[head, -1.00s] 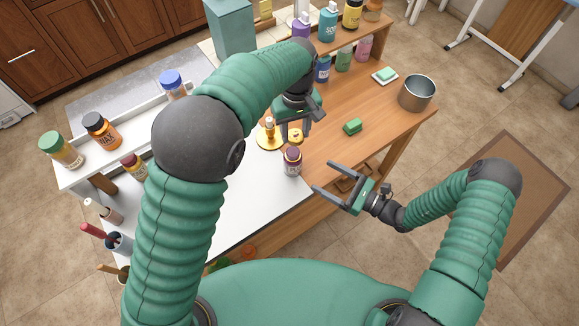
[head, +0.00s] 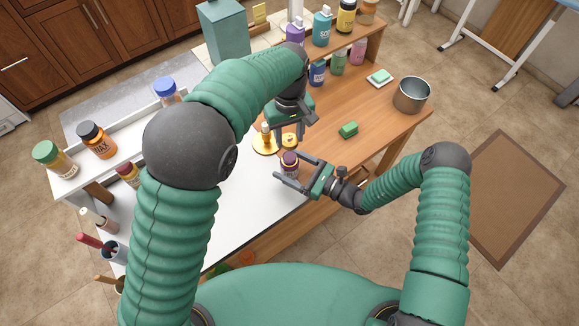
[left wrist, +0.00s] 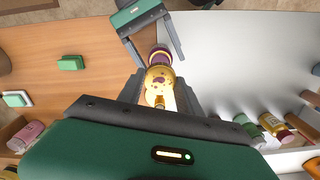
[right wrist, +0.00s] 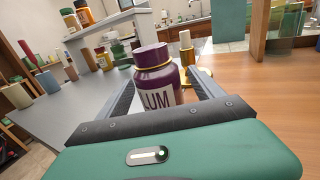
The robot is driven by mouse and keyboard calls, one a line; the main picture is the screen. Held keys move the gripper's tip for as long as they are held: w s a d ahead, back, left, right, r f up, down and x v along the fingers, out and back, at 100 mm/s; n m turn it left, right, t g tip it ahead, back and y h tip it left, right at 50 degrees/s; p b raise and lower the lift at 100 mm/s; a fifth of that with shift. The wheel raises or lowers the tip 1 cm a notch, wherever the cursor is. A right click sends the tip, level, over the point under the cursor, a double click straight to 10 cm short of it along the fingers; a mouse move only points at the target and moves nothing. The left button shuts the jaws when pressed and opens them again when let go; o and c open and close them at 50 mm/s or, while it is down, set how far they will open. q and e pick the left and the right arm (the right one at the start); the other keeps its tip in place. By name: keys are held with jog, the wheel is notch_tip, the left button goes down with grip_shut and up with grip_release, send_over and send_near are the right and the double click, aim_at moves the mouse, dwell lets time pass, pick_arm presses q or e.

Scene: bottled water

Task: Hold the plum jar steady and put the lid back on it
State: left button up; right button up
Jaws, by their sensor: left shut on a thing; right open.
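The purple plum jar (head: 290,164) stands upright near the front edge of the white worktop. Its purple top and gold collar show in the right wrist view (right wrist: 155,80). My right gripper (head: 286,170) is open at the jar, with one finger on each side; it also shows in the left wrist view (left wrist: 150,50). My left gripper (head: 291,131) is shut on a small gold piece that looks like the knob of a speckled gold disc (left wrist: 159,78), seemingly the lid. It is just behind the jar; its exact height is unclear.
A gold dish (head: 261,149) with a small pale-topped bottle stands left of the left gripper. A green sponge (head: 348,130) and a metal pot (head: 411,95) are on the wood at right. Bottles line the back shelf. The white worktop in front is clear.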

jog(key=shift+w+a, duration=0.1)
jog(key=shift+a, duration=0.1)
pick_arm(q)
jog(key=shift+d, duration=0.1)
pick_arm(e)
grip_shut()
dwell(0.4)
pick_arm(q)
send_over(290, 156)
jog(key=shift+f, duration=2.45)
